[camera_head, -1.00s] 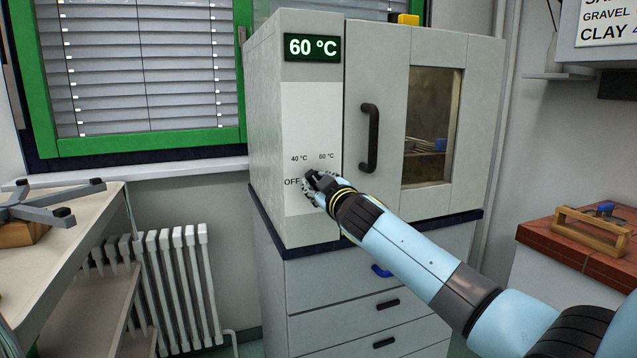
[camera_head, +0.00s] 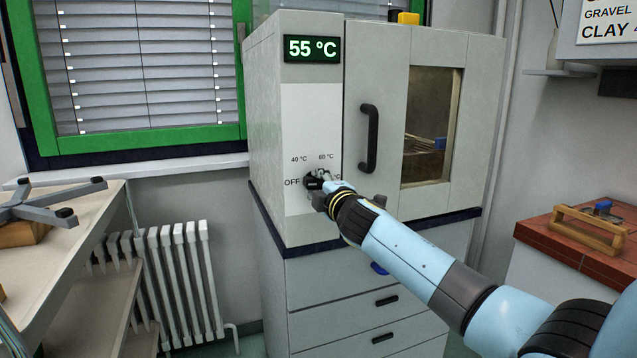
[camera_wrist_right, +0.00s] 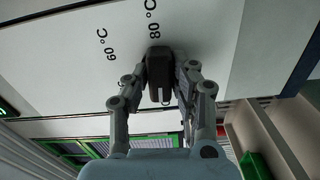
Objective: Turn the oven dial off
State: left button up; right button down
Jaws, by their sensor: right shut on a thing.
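The oven (camera_head: 376,60) stands against the wall with its door closed. Its green display (camera_head: 312,48) reads 55 °C. The black dial (camera_head: 311,183) is low on the front panel, beside the OFF mark and below the 40 °C and 60 °C marks. My right gripper (camera_head: 322,185) is at the dial and partly covers it. In the right wrist view the dial (camera_wrist_right: 160,68) is a dark bar between the two fingers, which are shut on it. The 60 °C and 80 °C marks show near it there. Which mark the dial points to is hard to tell. My left gripper is not in view.
The oven sits on a grey drawer cabinet (camera_head: 340,285). The black door handle (camera_head: 369,138) juts out right of the dial. A bench (camera_head: 75,225) and a white radiator (camera_head: 170,285) are at left. A red-tiled bench (camera_head: 570,250) is at right.

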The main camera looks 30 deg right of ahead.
jog(key=shift+n, duration=0.7)
jog(key=c, duration=1.1)
grip_release()
jog(key=shift+a, duration=0.1)
jog(key=shift+s+f, duration=0.1)
jog(key=shift+s, duration=0.2)
jog(key=v, duration=1.1)
jog(key=shift+s+a, duration=0.15)
